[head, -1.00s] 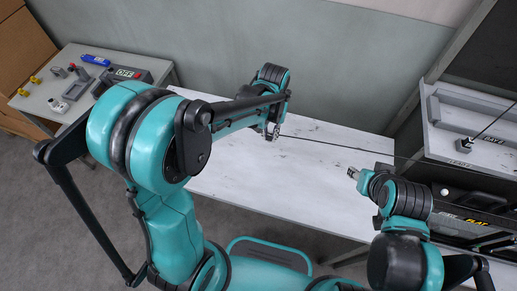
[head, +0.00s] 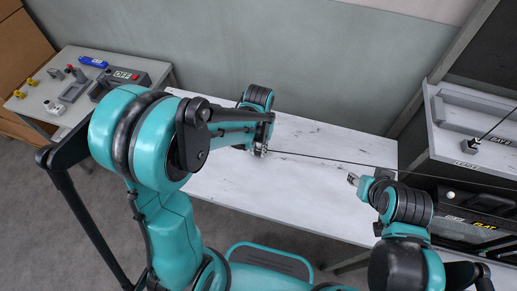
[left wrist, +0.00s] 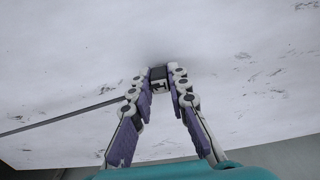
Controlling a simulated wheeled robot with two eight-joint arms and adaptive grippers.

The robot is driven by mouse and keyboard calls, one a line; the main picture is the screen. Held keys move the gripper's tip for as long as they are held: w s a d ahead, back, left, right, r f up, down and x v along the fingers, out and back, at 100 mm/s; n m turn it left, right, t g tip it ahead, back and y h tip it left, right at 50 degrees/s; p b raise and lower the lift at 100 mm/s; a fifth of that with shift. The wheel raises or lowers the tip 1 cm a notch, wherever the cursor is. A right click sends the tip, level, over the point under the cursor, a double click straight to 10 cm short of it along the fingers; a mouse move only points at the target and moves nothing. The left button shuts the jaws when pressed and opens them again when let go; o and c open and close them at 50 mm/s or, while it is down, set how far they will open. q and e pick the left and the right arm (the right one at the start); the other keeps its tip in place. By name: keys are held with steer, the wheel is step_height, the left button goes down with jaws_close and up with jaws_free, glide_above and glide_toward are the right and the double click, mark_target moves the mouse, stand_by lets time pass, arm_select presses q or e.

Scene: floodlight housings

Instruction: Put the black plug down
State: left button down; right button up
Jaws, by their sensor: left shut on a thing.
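My left gripper (left wrist: 160,92) is shut on the black plug (left wrist: 159,74), which sits between its fingertips in the left wrist view. The white table (left wrist: 240,45) lies beyond the fingertips, with a soft shadow by the plug. I cannot tell whether the plug touches the table. In the head view my left gripper (head: 260,150) is over the left part of the table, and the plug is too small to make out. A dark cable (head: 330,159) runs right from there. My right gripper (head: 352,180) is over the table's right part; its finger state is unclear.
A grey shelf unit (head: 470,165) with a block labelled SAFE (head: 497,140) stands at the right. A side table (head: 35,105) at the left holds a box marked OFF (head: 125,75), a blue item (head: 93,61) and small fittings. The white table's middle is clear except for the cable.

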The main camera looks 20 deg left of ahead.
arm_select(q)
steer(key=c, duration=1.5)
jaws_free()
steer(key=shift+o, duration=0.2)
